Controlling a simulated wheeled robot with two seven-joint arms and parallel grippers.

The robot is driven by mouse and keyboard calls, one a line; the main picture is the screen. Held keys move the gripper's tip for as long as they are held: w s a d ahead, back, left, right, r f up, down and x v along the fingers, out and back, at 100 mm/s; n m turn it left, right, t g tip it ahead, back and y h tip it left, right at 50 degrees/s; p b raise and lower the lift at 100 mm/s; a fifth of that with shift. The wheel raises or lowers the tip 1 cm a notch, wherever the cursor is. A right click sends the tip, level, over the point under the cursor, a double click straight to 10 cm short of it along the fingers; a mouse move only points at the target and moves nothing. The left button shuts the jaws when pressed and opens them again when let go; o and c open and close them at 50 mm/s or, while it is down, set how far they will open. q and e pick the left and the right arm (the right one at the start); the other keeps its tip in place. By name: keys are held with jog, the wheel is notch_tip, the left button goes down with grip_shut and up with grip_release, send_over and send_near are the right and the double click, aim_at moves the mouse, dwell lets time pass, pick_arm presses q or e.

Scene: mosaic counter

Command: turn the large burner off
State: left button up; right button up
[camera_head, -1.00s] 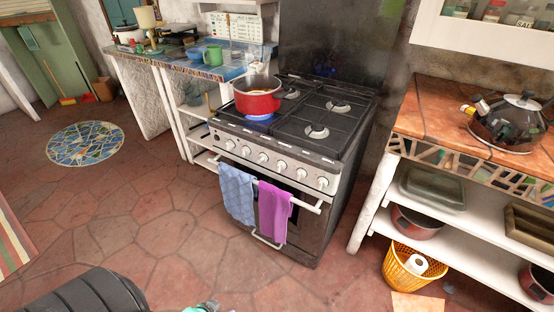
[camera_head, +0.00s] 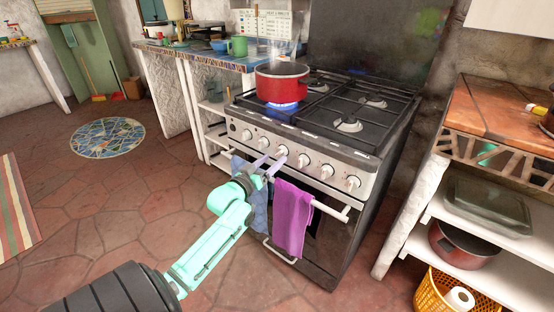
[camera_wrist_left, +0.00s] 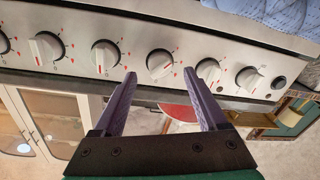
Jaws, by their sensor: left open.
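The gas stove (camera_head: 340,150) has a lit blue flame (camera_head: 283,106) on its front-left burner, under a steaming red pot (camera_head: 281,84). The other burners show no flame. White knobs line the front panel. My left gripper (camera_head: 275,160) is open in front of the third knob from the left (camera_head: 282,151). In the left wrist view, this knob (camera_wrist_left: 160,64) lies just beyond and between the open fingertips of my left gripper (camera_wrist_left: 161,76). Whether they touch it, I cannot tell. Other knobs (camera_wrist_left: 105,55) show to either side. My right gripper is out of view.
A blue towel (camera_head: 260,212) and a purple towel (camera_head: 292,217) hang on the oven handle (camera_head: 331,212) below the knobs. A tiled counter with shelves (camera_head: 480,133) stands to the right.

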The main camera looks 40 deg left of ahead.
aim_at(279, 155)
pick_arm(q)
jog(key=w, duration=0.3)
jog(key=shift+w+a, duration=0.15)
jog(key=shift+w, duration=0.05)
grip_shut()
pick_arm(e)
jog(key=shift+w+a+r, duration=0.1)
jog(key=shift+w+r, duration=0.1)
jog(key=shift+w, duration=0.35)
